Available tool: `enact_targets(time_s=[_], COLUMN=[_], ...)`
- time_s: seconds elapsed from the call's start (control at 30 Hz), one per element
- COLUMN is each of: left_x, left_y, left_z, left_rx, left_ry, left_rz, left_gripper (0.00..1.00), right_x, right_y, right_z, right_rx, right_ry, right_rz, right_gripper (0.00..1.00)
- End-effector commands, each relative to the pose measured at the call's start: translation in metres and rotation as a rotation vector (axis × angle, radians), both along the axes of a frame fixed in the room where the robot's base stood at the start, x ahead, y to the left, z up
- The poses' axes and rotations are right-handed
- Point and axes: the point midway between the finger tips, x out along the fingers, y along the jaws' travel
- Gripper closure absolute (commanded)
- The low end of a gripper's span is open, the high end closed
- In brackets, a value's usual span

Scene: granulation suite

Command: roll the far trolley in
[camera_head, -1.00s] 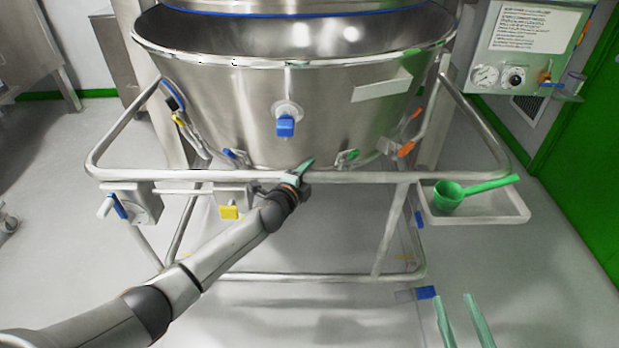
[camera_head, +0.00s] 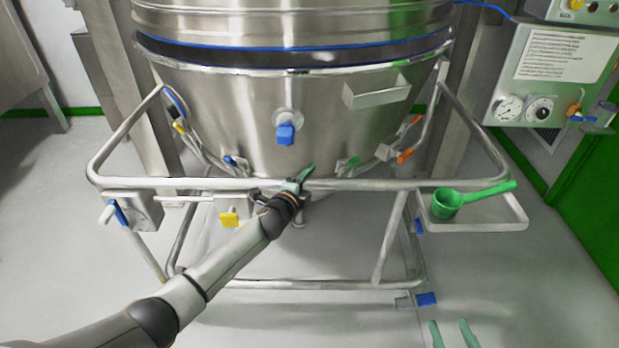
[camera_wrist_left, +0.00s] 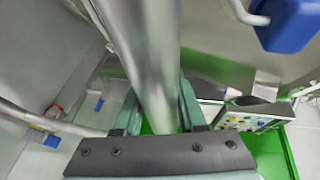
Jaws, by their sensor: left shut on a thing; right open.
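The trolley is a steel bowl (camera_head: 230,115) on a tubular frame with a front push rail (camera_head: 370,185). It stands in the middle of the head view, with its rim close under a fixed steel vessel (camera_head: 290,32) edged by a blue seal line. My left gripper (camera_head: 303,179) is shut on the front rail near its middle. In the left wrist view the rail (camera_wrist_left: 155,50) runs between the fingers of my left gripper (camera_wrist_left: 160,108). My right gripper (camera_head: 449,324) shows only its fingertips at the bottom right, apart and empty. The trolley's far wheels are hidden.
A side tray (camera_head: 490,222) on the trolley's right holds a green scoop (camera_head: 450,200). Blue brake pedals (camera_head: 427,299) show low on the frame. A control box (camera_head: 555,75) with gauges is on the right, beside a green door (camera_head: 595,190). Floor is clear at left.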

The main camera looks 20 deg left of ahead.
Motion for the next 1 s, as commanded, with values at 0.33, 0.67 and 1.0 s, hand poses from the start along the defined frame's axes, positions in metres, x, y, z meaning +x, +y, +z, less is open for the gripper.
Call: enact_targets(time_s=[0.33, 0.67, 1.0], left_x=[0.0038, 0.0035, 0.0014], left_y=[0.0070, 0.0061, 0.0032], left_z=[0.0105, 0.0094, 0.0049], left_rx=[0.004, 0.002, -0.001], left_ry=[-0.017, -0.015, -0.008], left_rz=[0.009, 0.009, 0.005], left_gripper=[1.00, 0.39, 0.31], right_x=[-0.0010, -0.0010, -0.0009], right_y=[0.0005, 0.0007, 0.0007], right_z=[-0.0004, -0.0006, -0.0006], right_rx=[0.002, 0.002, 0.002], right_ry=[0.005, 0.005, 0.004], right_rz=[0.000, 0.000, 0.000], right_gripper=[0.50, 0.50, 0.50])
